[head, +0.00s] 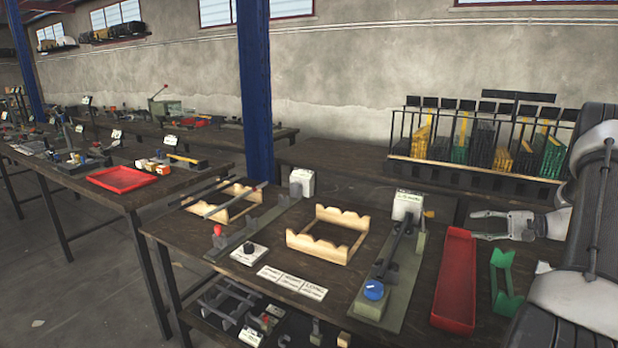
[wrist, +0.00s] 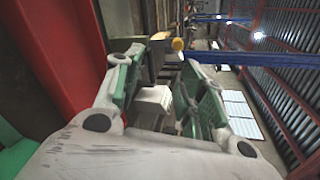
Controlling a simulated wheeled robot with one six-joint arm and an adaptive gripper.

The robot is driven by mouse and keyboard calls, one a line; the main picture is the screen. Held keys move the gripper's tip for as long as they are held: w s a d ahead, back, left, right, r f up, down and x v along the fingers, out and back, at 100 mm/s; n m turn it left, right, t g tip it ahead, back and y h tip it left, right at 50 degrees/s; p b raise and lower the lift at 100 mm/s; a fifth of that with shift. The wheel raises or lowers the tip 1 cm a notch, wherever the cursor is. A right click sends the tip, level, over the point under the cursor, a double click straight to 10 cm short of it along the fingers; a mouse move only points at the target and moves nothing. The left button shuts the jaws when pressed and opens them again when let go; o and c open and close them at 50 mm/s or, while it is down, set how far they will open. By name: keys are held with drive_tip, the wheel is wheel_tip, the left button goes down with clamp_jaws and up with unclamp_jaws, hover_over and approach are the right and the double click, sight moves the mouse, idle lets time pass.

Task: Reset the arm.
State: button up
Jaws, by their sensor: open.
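My gripper (head: 490,225) is at the right of the head view, reaching left over the red tray (head: 456,282) at the right end of the near workbench. In the wrist view my gripper (wrist: 172,72) shows two jaws with green pads, spread apart with nothing held between them. Part of my white and grey arm is at the right edge of the head view. The wrist view is turned sideways, and the red tray (wrist: 62,50) fills its upper left.
The near bench holds a green stand (head: 506,282), a press with a blue knob (head: 374,290), a wooden cradle (head: 328,236) and a press with a red knob (head: 218,231). A rack (head: 480,140) with green and yellow parts stands behind. A blue column (head: 256,90) rises behind the bench.

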drive_tip(key=s+a+f+g+h, duration=0.1)
drive_tip(key=s+a+g+h, duration=0.15)
drive_tip(key=s, duration=0.45)
drive_tip(key=s+a+f+g+h, duration=0.1)
drive_tip(key=s+a+g, duration=0.25)
drive_tip(key=s, duration=0.25)
drive_tip(key=s+a+r+n+t+h, duration=0.1)
drive_tip(key=s+a+r+n+h, duration=0.3)
drive_tip(key=s+a+r, duration=0.4)
drive_tip(key=s+a+r+n+t+h, duration=0.1)
drive_tip(key=s+a+r+n+h, duration=0.4)
drive_tip(key=s+r, duration=0.6)
wheel_tip(320, 180, up, 3)
drive_tip(key=a+n, duration=0.2)
drive_tip(key=shift+a, duration=0.4)
drive_tip(key=shift+d+r, duration=0.1)
